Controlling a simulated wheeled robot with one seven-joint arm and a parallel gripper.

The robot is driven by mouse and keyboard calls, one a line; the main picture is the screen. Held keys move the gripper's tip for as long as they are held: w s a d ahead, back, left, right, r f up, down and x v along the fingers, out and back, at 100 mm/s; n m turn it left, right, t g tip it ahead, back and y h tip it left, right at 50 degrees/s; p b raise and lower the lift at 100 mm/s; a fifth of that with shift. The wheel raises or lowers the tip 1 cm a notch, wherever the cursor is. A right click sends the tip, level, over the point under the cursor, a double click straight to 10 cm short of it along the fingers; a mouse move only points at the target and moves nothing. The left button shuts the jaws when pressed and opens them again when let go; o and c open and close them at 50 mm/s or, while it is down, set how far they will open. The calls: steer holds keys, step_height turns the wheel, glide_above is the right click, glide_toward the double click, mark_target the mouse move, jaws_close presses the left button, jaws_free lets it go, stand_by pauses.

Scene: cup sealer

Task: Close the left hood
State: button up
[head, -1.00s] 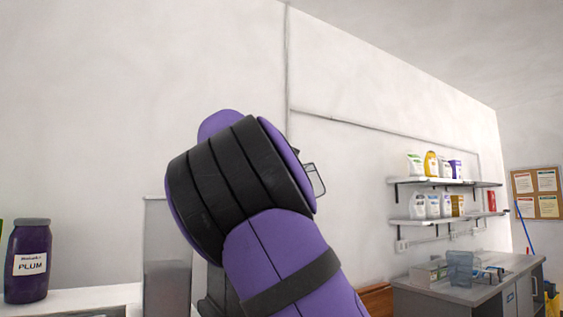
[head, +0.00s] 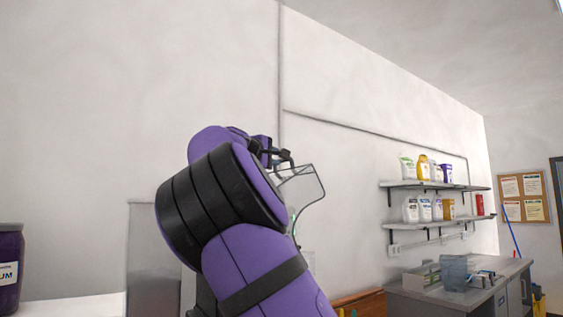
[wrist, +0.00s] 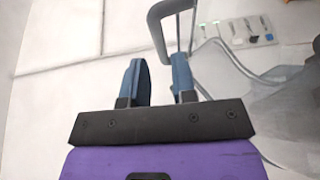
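A clear hood (head: 303,188) with a dark edge shows raised beyond my arm in the head view; its lower part is hidden. In the wrist view the see-through hood (wrist: 285,100) is at the right, with a grey looped handle (wrist: 156,32) at the top middle. My gripper (wrist: 159,62) has its two blue-grey fingers apart, pointing up at the handle. One handle leg ends between the fingertips in the picture; I cannot tell whether it touches them. In the head view my gripper (head: 278,157) is partly hidden by my arm, close to the hood's upper edge.
Wall shelves (head: 435,186) with bottles and a grey cabinet (head: 470,297) are farther back at the right.

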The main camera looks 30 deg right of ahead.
mark_target(282, 160)
steer(key=shift+x, duration=2.5)
jaws_close()
